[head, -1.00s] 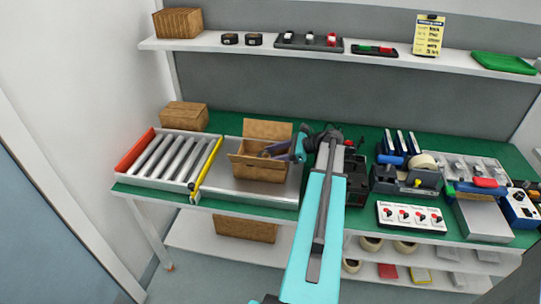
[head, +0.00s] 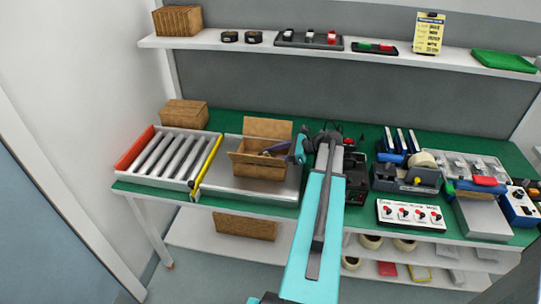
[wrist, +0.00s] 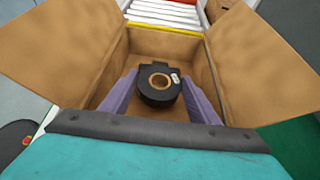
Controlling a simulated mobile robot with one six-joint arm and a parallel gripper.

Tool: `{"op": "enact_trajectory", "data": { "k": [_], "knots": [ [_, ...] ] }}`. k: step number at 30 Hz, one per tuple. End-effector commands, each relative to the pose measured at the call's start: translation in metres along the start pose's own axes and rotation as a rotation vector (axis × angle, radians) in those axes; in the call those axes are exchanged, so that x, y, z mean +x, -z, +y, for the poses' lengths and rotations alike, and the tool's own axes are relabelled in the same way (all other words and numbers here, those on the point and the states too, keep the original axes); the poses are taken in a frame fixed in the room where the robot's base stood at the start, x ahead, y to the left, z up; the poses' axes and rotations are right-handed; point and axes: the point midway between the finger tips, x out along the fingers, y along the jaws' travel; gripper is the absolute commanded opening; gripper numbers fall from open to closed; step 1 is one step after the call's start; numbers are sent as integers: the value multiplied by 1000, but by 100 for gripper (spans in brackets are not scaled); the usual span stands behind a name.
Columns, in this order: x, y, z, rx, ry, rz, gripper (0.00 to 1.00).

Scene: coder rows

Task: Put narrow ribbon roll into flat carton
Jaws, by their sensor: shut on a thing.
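The narrow ribbon roll (wrist: 159,98) is black with a tan ring core and a small pale label. In the wrist view it sits between the two purple fingers of my gripper (wrist: 158,100), which is shut on it. The open flat carton (head: 262,172) is brown cardboard with raised flaps and stands on the metal plate on the bench. The roll and fingertips are between the carton's walls. Whether the roll touches the carton floor cannot be told. In the head view my gripper (head: 276,150) reaches in from the right, and the roll is hidden.
A roller conveyor (head: 170,160) with a yellow bar (head: 206,168) stands left of the carton. A closed brown box (head: 184,113) is behind it. Dark equipment (head: 355,175) and a tape dispenser (head: 405,178) stand to the right. The metal plate (head: 225,182) is bare around the carton.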

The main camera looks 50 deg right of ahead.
Motion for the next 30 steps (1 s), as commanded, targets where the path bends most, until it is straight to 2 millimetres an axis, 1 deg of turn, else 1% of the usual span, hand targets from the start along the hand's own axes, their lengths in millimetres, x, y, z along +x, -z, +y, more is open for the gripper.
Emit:
{"op": "enact_trajectory", "data": {
  "k": [2, 3, 5, 6, 17, 24, 30],
  "knots": [
    [0, 0, 0, 0, 0, 0, 32],
    [0, 0, 0, 0, 0, 0, 60],
    [0, 0, 0, 0, 0, 0, 70],
    [0, 0, 0, 0, 0, 0, 74],
    [0, -1, 0, 0, 0, 0, 74],
    [-6, -12, 0, -2, 0, 0, 74],
    [-35, -10, -1, -1, 3, 1, 74]
  ]
}}
